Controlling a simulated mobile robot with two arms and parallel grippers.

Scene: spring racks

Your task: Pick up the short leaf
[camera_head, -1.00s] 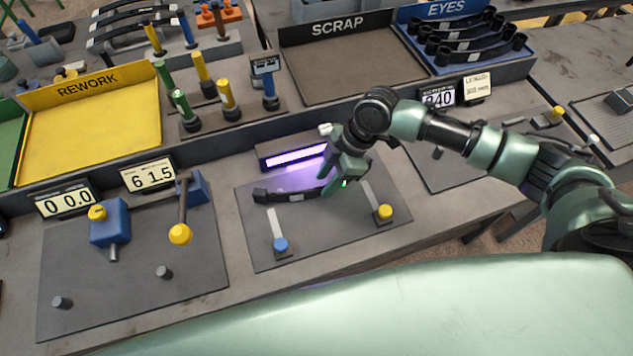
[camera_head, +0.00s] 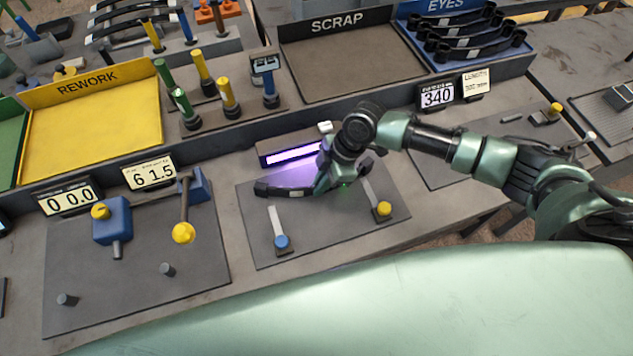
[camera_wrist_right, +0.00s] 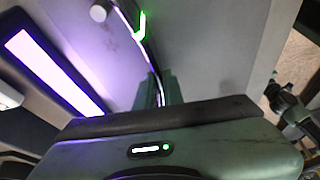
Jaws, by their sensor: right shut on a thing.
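The short leaf (camera_head: 285,191) is a dark, slightly curved bar with a pale label and a thick left end. It lies over the grey mat (camera_head: 330,240) in front of the lit purple lamp. My right gripper (camera_head: 322,187) is shut on the leaf near its right part, and its fingers and wrist hide that end. I cannot tell whether the leaf touches its rests. In the right wrist view the fingers (camera_wrist_right: 158,92) point down to a thin dark strip with a purple sheen, partly hidden by the gripper body. My left gripper is not in view.
The purple lamp (camera_head: 290,152) stands close behind the leaf. The yellow REWORK tray (camera_head: 90,125), SCRAP tray (camera_head: 350,60) and blue EYES tray (camera_head: 425,52) with several leaves stand behind.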

